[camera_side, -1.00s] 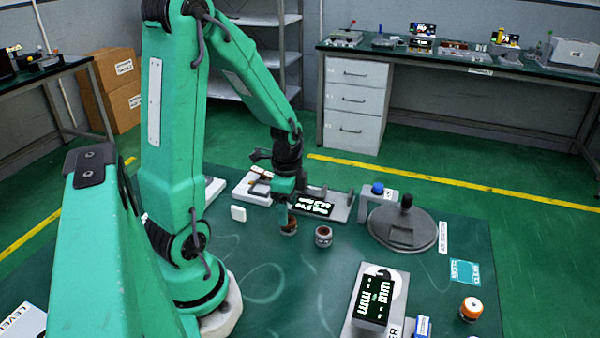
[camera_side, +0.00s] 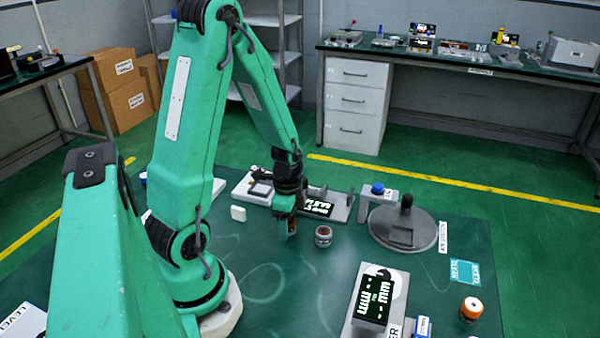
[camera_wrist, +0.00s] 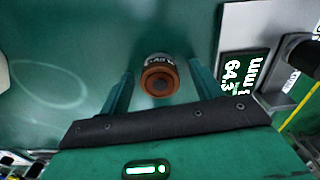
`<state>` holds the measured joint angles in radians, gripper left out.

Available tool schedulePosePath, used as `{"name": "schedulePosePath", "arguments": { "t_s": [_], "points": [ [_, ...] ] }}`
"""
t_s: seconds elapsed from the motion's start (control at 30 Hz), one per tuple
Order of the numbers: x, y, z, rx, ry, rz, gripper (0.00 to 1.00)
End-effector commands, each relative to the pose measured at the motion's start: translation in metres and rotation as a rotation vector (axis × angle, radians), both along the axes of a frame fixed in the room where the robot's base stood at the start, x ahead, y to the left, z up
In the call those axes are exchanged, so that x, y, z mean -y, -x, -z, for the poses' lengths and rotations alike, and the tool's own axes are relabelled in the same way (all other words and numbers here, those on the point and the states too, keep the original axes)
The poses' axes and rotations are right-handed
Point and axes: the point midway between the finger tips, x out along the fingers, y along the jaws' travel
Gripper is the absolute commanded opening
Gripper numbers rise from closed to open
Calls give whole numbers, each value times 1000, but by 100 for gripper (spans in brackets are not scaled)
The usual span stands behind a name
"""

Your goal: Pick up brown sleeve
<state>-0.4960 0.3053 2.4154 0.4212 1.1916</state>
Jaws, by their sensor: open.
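The brown sleeve (camera_wrist: 160,77) is a short round piece with a pale label band. In the wrist view it sits between my two open fingers, with dark table visible on both sides, so neither finger appears to touch it. My gripper (camera_wrist: 160,93) is open.
Behind is a device with a lit display (camera_side: 317,208). A round grey plate (camera_side: 403,236) and an orange-capped jar (camera_side: 470,309) are further right.

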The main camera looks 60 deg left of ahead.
Motion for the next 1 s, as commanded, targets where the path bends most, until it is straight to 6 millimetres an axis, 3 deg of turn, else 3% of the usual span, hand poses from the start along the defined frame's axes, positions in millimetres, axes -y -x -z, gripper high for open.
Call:
{"name": "schedulePosePath", "arguments": {
  "t_s": [0.47, 0.73, 1.0],
  "points": [
    [0, 0, 0, 0, 0, 0, 65],
    [0, 0, 0, 0, 0, 0, 15],
    [0, 0, 0, 1, -1, 0, 15]
  ]
}}
